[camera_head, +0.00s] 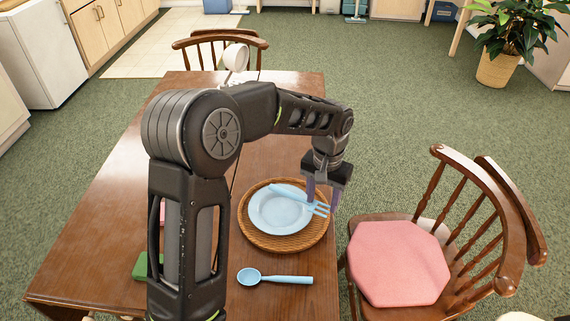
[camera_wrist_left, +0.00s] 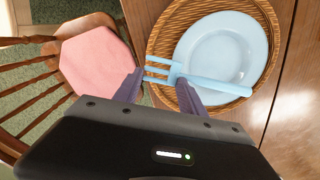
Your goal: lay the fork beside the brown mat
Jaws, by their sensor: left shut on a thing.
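The light blue fork (camera_head: 293,196) is in my left gripper (camera_head: 321,203), whose two fingers stand on either side of its tined end. In the left wrist view the fork (camera_wrist_left: 215,86) reaches across the plate, with its tines toward the pink chair seat and over the mat's rim. The round brown woven mat (camera_head: 253,232) lies on the table with a light blue plate (camera_head: 278,212) on it. The gap between fork and plate is hard to judge. My right gripper is not in view.
A light blue spoon (camera_head: 275,278) lies on the table (camera_head: 110,225) in front of the mat. A green thing (camera_head: 140,266) and a pink thing are partly hidden behind my left arm. A chair with a pink seat (camera_head: 398,262) stands close at the table's right edge.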

